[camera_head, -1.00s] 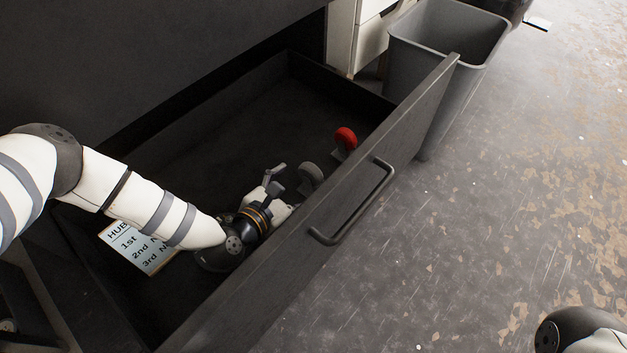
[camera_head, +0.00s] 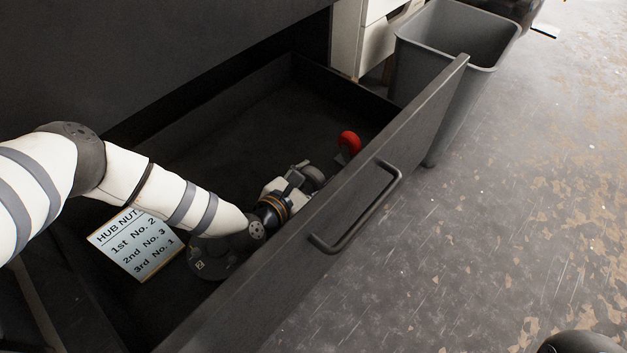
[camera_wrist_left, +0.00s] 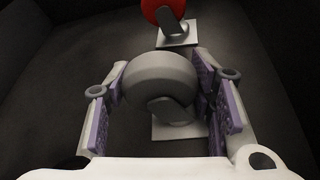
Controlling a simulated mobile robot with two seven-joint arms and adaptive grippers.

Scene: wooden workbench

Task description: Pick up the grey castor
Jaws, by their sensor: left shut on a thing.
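The grey castor (camera_head: 314,178) is in the open dark drawer, close to its front panel. In the left wrist view the grey castor (camera_wrist_left: 160,80) shows its round wheel, fork and square plate between the fingers. My left gripper (camera_head: 301,174) reaches into the drawer and is shut on the castor, with a purple-padded finger on each side of the wheel. In the left wrist view the left gripper (camera_wrist_left: 162,100) spans the castor. I cannot tell whether the castor is clear of the drawer floor. My right gripper is not in view.
A red castor (camera_head: 349,141) stands just beyond the grey one. A card (camera_head: 137,243) headed HUB NUT lies in the drawer. The drawer front (camera_head: 420,115) with its handle (camera_head: 357,215) rises close beside my gripper. A grey bin (camera_head: 455,75) stands outside.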

